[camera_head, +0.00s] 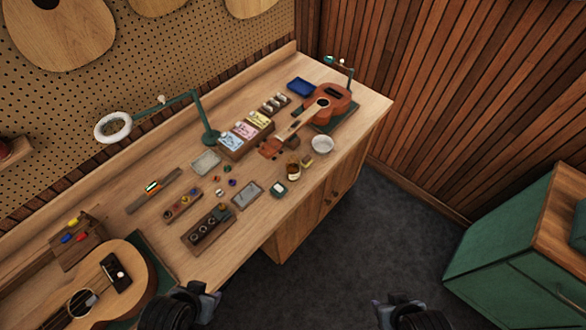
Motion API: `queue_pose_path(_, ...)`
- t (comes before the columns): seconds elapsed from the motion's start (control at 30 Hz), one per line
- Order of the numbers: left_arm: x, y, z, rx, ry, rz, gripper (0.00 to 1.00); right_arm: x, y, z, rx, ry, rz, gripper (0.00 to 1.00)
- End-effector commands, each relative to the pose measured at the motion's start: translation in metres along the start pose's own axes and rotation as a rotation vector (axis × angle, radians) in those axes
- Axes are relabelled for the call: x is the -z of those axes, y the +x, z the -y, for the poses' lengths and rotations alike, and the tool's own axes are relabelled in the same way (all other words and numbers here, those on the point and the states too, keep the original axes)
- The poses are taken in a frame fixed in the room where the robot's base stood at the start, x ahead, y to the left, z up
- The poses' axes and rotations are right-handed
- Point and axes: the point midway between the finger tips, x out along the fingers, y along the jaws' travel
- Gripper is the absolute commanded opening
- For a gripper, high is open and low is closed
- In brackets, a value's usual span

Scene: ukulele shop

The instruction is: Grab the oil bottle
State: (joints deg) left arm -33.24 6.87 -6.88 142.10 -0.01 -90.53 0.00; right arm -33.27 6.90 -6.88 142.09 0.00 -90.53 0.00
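A small brown bottle with a pale label (293,172), which looks like the oil bottle, stands on the workbench near its front edge. It is just below the headstock end of the ukulele and left of a white bowl. My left gripper (206,300) is at the bottom of the view, in front of the bench and well short of the bottle. My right gripper (388,312) is at the bottom, over the dark floor and far from the bottle. Both fingertips are too small and dark to tell open from shut. Nothing shows held in either.
A green cabinet (515,270) stands right. Floor between is clear.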

Motion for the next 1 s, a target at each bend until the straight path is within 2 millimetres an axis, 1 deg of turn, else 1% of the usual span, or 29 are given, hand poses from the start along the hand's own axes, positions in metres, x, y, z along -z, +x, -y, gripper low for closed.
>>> queue_pose_path(0.33, 0.0, 0.0, 0.0, 0.0, 0.0, 0.0, 0.43, 0.0001, -0.0001, -0.0001, 0.0, 0.0, 0.0, 0.43)
queue_pose_path(0.37, 0.0, 0.0001, 0.0, 0.0, 0.0, 0.0, 0.44, 0.0001, -0.0001, -0.0001, 0.0, 0.0, 0.0, 0.43)
queue_pose_path(0.6, 0.0, 0.0001, 0.0, 0.0, 0.0, 0.0, 0.81, 0.0001, -0.0001, -0.0001, 0.0, 0.0, 0.0, 0.43)
queue_pose_path(0.67, 0.0, 0.0001, 0.0, 0.0, 0.0, 0.0, 0.9, 0.0002, -0.0001, 0.0, 0.0, 0.0, 0.0, 0.43)
queue_pose_path(0.93, 0.0001, 0.0003, 0.0001, 0.0, -0.002, 0.0, 0.9, 0.0002, -0.0001, 0.0, 0.0, 0.0, 0.0, 0.43)
queue_pose_path(1.0, 0.0028, 0.0003, 0.0002, 0.0, -0.01, -0.014, 0.9, 0.0002, -0.0001, 0.0, 0.0, 0.0, 0.0, 0.43)
